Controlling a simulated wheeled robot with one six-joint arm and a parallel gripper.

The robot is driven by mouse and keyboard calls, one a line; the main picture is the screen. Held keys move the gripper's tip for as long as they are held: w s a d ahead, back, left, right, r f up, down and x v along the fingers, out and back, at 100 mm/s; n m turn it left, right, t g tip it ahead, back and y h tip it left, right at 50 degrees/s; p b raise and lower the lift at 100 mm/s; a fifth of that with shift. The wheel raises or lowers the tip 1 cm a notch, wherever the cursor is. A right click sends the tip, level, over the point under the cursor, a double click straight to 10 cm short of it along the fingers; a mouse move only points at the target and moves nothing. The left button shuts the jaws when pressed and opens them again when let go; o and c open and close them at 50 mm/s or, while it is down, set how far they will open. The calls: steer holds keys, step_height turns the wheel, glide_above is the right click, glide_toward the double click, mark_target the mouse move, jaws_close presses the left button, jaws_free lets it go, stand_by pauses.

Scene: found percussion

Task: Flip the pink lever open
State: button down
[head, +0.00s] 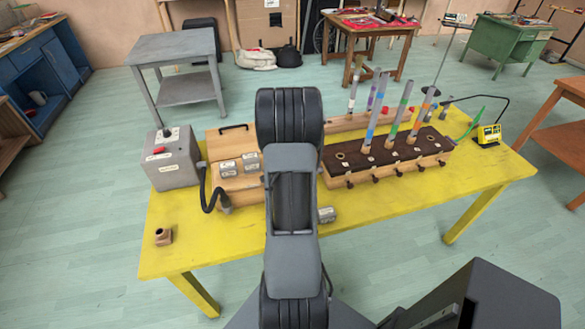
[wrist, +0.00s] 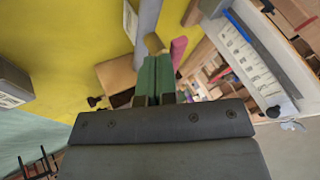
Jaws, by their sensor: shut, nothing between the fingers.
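In the wrist view a pink piece (wrist: 178,52), which looks like the pink lever, stands just right of the tips of my gripper (wrist: 157,62). The two green fingers of my gripper lie together with nothing held. I cannot tell whether they touch the pink piece. In the head view my dark arm covers the middle of the yellow table (head: 375,202). The pink lever and my fingers do not show there.
A grey box (head: 173,164) and a wooden box with labels (head: 238,172) stand left of my arm. Right of it, a wooden block (head: 385,165) holds several upright tubes. A small yellow device (head: 488,136) sits at the right. The table's front is mostly clear.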

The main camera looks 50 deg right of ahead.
steer(key=shift+s+d, duration=0.1)
steer(key=shift+d, duration=0.35)
steer(key=s+a+r+p, duration=0.3)
steer(key=s+a+r, duration=0.3)
steer(key=a+r, duration=0.1)
steer(key=shift+a+r, duration=0.15)
steer(key=shift+r, duration=0.35)
stand_by(0.6)
